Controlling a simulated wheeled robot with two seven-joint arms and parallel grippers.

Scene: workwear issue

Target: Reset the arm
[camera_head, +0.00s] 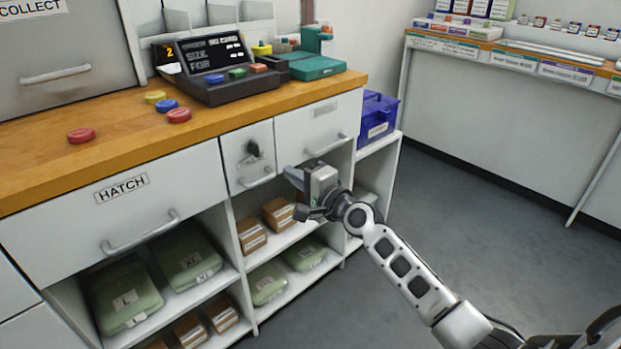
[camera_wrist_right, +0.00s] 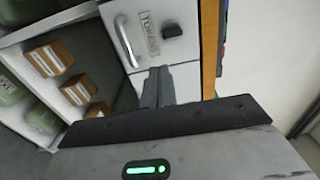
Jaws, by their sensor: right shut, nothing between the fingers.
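My right gripper (camera_head: 292,176) is in front of the cabinet, near the small drawer (camera_head: 236,163) and the shelf opening below it. In the right wrist view its two dark fingers (camera_wrist_right: 158,88) are together with nothing between them. Ahead of them there is the small drawer's white front (camera_wrist_right: 150,50), with a label reading roughly TOKENS, a metal handle (camera_wrist_right: 127,42) and a black knob-like part (camera_wrist_right: 172,30). The drawer looks shut. I cannot tell how large the gap between fingers and drawer is. My left gripper is not in view.
The wooden counter (camera_head: 105,160) holds several coloured discs, a dark display console (camera_head: 215,75) and a green device (camera_head: 316,67). Shelves below hold brown boxes (camera_head: 278,213) and green packs (camera_head: 125,295). A blue bin (camera_head: 377,115) stands at the cabinet's right end. The grey floor (camera_head: 480,215) is clear.

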